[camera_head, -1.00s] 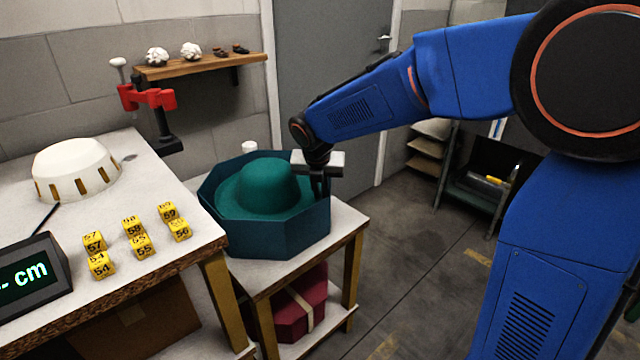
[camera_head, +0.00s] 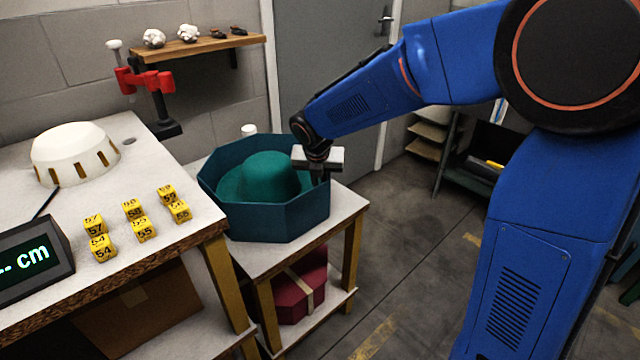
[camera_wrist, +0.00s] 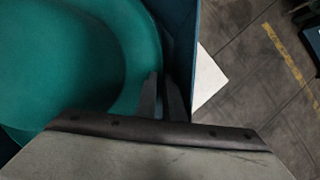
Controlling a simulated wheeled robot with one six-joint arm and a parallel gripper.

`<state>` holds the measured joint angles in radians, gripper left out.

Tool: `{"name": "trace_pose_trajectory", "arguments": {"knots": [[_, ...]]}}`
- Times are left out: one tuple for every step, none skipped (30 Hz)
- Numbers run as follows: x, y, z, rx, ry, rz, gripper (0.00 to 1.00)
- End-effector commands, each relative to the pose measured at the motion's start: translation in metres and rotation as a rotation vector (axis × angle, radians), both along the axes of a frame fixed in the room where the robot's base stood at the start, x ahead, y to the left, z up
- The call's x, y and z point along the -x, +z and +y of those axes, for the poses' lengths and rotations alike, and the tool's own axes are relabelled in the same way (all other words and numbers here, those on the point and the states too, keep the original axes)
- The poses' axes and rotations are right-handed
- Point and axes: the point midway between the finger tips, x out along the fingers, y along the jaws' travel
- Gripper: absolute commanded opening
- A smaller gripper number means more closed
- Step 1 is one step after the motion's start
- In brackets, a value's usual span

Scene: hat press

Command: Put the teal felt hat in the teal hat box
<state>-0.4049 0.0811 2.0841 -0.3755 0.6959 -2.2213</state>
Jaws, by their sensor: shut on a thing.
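The teal felt hat (camera_head: 271,175) sits crown up inside the open octagonal teal hat box (camera_head: 275,221), its brim below the box's rim. The hat also fills the left of the wrist view (camera_wrist: 65,60), beside the box wall (camera_wrist: 178,30). My gripper (camera_head: 320,178) is at the right side of the box, with its fingers pointing down just inside the wall. In the wrist view its fingertips (camera_wrist: 162,90) are close together at the hat's brim edge, shut on the brim. The head view hides the pinched edge behind the box wall.
The box stands on a small side table (camera_head: 343,205) with a maroon box (camera_head: 300,293) on its lower shelf. A workbench (camera_head: 160,265) to the left holds yellow number cubes (camera_head: 142,230), a white slotted dome (camera_head: 75,155) and a display (camera_head: 30,262).

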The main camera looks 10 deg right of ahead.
Motion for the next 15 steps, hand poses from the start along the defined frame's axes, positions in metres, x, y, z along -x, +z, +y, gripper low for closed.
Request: {"name": "trace_pose_trajectory", "arguments": {"knots": [[-0.0001,0.0,0.0001,0.0,0.0,0.0,0.0],[-0.0001,-0.0002,0.0001,0.0,0.0,0.0,0.0],[-0.0001,-0.0006,0.0001,0.0,0.0,0.0,0.0],[-0.0001,-0.0009,0.0001,0.0,0.0,0.0,0.0],[-0.0001,-0.0014,0.0001,0.0,0.0,0.0,0.0],[-0.0001,-0.0019,0.0001,0.0,0.0,0.0,0.0],[-0.0001,-0.0025,0.0001,0.0,0.0,0.0,0.0],[-0.0001,-0.003,0.0001,0.0,0.0,0.0,0.0],[0.0,-0.0037,0.0001,0.0,0.0,0.0,0.0],[0.0,-0.0042,0.0001,0.0,0.0,0.0,0.0],[0.0,-0.0047,0.0001,0.0,0.0,0.0,0.0],[-0.0001,-0.0053,0.0001,0.0,0.0,0.0,0.0],[-0.0001,-0.0058,0.0001,0.0,0.0,0.0,0.0],[0.0,-0.0063,0.0001,0.0,0.0,0.0,0.0],[0.0,-0.0069,0.0,0.0,0.0,0.0,0.0]]}}
